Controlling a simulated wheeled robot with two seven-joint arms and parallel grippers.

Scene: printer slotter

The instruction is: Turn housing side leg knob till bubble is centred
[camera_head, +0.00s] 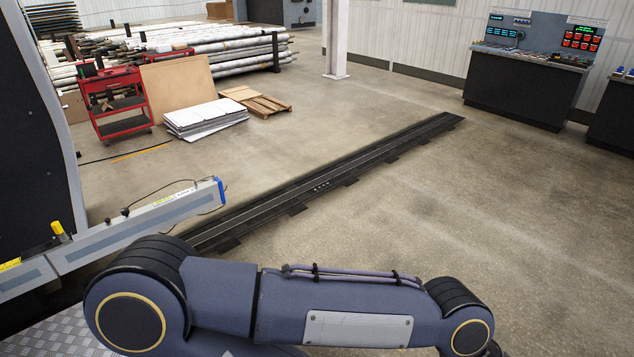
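A long grey beam-like housing (150,220) with a blue end cap (220,191) reaches in from the left edge. Small dark knob-like parts stand on its top edge, with a thin dark cable above it. A yellow-topped part (59,231) and a yellow label (10,264) sit nearer its left end. I cannot make out a side leg knob or a level bubble. My blue-grey arm crosses the bottom in front of the housing and hides what is behind it. Neither of my grippers is in view.
A dark floor track (330,180) runs from beside the housing to the upper right. A red cart (122,103), white stacked sheets (205,116) and a pallet (265,104) stand behind. A control console (525,80) is at the back right. The floor on the right is clear.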

